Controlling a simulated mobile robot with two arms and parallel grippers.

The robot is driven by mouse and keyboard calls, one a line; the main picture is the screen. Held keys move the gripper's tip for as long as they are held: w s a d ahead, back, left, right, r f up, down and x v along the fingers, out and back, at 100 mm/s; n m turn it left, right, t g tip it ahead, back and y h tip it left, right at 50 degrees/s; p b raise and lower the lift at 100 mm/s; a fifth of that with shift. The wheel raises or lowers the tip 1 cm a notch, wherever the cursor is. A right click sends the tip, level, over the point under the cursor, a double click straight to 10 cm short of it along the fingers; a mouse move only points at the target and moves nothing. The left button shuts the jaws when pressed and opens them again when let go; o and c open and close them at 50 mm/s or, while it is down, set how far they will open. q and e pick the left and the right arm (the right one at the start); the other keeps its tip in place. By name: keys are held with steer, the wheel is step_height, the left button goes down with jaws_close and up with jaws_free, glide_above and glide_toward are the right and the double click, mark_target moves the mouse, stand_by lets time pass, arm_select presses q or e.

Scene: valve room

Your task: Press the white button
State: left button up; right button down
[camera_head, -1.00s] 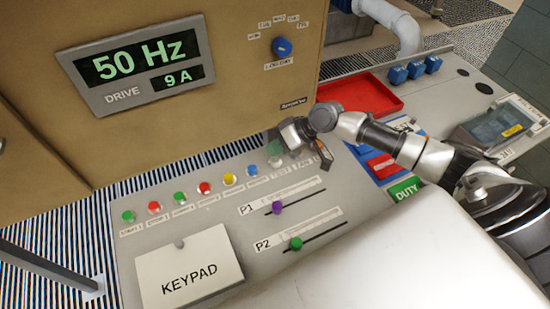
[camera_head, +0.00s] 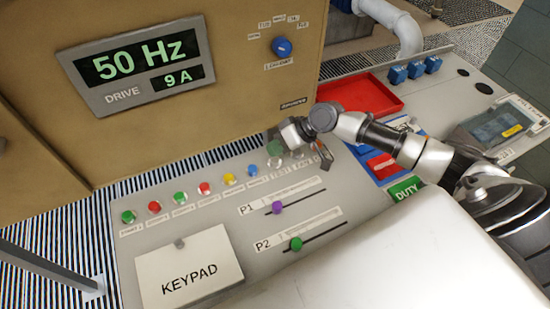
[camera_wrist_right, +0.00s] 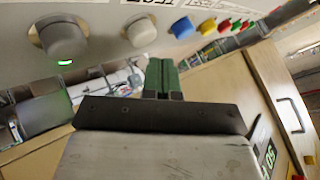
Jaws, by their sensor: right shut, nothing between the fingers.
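The white button (camera_wrist_right: 141,30) shows in the right wrist view, between a larger pale round knob (camera_wrist_right: 62,38) and the blue button (camera_wrist_right: 182,27). In the head view it sits at the right end of the button row, partly hidden by my right gripper (camera_head: 275,148). My right gripper is shut and empty. Its green fingertips (camera_wrist_right: 163,65) show in the wrist view close to the white button, a little towards the blue button's side. I cannot tell whether they touch it. My left gripper is not in view.
A row of coloured buttons, including a yellow one (camera_head: 229,179), runs left along the console. Two sliders, purple (camera_head: 278,207) and green (camera_head: 296,243), lie in front. A keypad cover (camera_head: 188,272) is at front left. A red tray (camera_head: 365,93) lies behind my right arm. The drive cabinet (camera_head: 240,100) stands behind.

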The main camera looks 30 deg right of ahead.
mark_target(276, 158)
steer(key=shift+f, duration=0.1)
steer(key=shift+f, duration=0.3)
steer(key=shift+f+b, duration=0.5)
stand_by(0.8)
steer(key=shift+r, duration=0.15)
steer(key=shift+r+p, duration=0.75)
steer(key=shift+p, duration=0.1)
step_height(276, 158, up, 5)
steer(key=p, duration=0.4)
